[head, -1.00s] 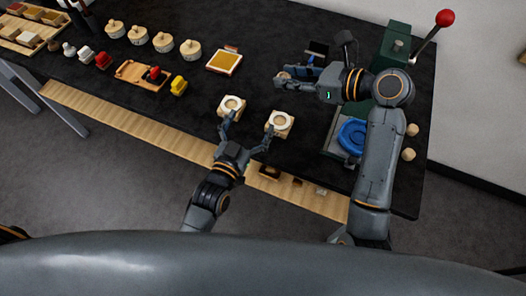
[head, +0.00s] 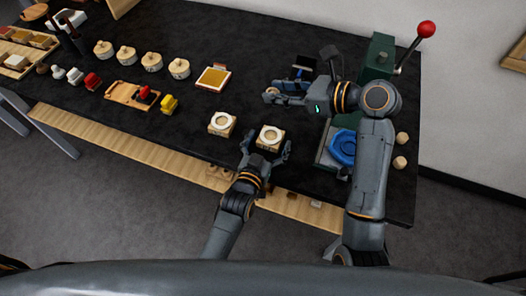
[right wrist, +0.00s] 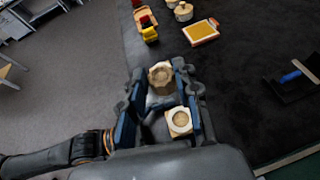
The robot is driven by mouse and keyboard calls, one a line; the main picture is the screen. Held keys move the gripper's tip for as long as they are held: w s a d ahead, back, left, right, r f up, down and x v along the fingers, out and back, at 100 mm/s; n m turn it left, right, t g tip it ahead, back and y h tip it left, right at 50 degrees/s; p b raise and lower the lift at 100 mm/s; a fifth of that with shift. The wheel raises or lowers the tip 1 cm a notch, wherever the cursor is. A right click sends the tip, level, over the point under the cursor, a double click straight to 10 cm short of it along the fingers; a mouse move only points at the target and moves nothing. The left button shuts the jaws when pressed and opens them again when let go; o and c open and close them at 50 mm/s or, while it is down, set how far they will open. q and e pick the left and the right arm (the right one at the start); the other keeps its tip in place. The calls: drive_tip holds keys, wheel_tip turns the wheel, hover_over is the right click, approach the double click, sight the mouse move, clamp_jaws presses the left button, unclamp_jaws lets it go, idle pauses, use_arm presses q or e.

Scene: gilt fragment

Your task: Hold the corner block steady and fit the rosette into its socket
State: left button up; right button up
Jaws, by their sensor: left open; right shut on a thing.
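My left gripper (head: 267,146) is open at the right block's near side, one finger toward each side; contact cannot be told. My right gripper (head: 270,95) is shut above the table, beyond the blocks. In the right wrist view it holds the round, faceted wooden rosette (right wrist: 160,76) between its fingers. A corner block (right wrist: 180,121) also shows there, low between the finger links.
An orange-topped pad (head: 213,77), a yellow stamp (head: 168,104) and several round knobbed wooden pieces (head: 152,61) lie at left. The front edge has a wooden strip (head: 130,145).

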sight(276, 139)
use_arm(q)
drive_tip(key=shift+x, duration=0.85)
drive_tip(key=shift+c, duration=0.4)
drive_tip(key=c, duration=1.2)
drive_tip(key=shift+o, duration=0.2)
use_arm(e)
wheel_tip(276, 139, down, 16)
drive_tip(key=shift+r, duration=0.25)
